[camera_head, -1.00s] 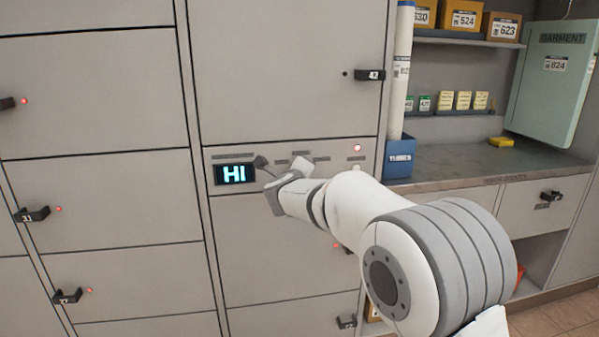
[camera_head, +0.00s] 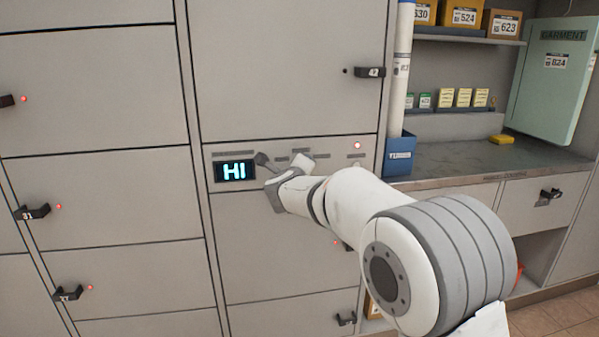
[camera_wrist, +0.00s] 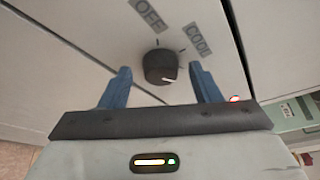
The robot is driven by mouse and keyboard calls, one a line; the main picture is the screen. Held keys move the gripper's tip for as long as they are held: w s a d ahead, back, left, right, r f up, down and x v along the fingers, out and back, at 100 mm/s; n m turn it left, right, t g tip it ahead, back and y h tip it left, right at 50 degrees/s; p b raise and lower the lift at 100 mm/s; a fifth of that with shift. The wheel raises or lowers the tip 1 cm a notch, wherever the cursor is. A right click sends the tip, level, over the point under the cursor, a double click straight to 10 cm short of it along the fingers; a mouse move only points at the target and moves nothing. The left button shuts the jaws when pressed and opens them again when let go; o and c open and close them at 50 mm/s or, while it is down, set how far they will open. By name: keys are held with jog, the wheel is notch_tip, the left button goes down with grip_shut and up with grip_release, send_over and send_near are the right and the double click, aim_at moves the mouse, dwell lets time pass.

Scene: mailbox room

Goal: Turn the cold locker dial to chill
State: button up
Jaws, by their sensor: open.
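The dial (camera_wrist: 160,66) is a dark round knob on the locker's panel in the wrist view. No CHILL label can be read. My gripper (camera_wrist: 163,84) is open, with its two blue fingers on either side of the dial and somewhat short of it. In the head view my gripper (camera_head: 270,178) is at the control panel, and my arm hides the dial there.
Grey locker doors with black handles surround the panel, including handle 42 (camera_head: 370,72) above right. A blue tubes bin (camera_head: 399,155) with a tall tube stands right of the lockers on a counter (camera_head: 450,165). A green garment case (camera_head: 552,85) is at far right.

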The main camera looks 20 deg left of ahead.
jog(key=v, duration=0.8)
jog(key=shift+p, duration=0.45)
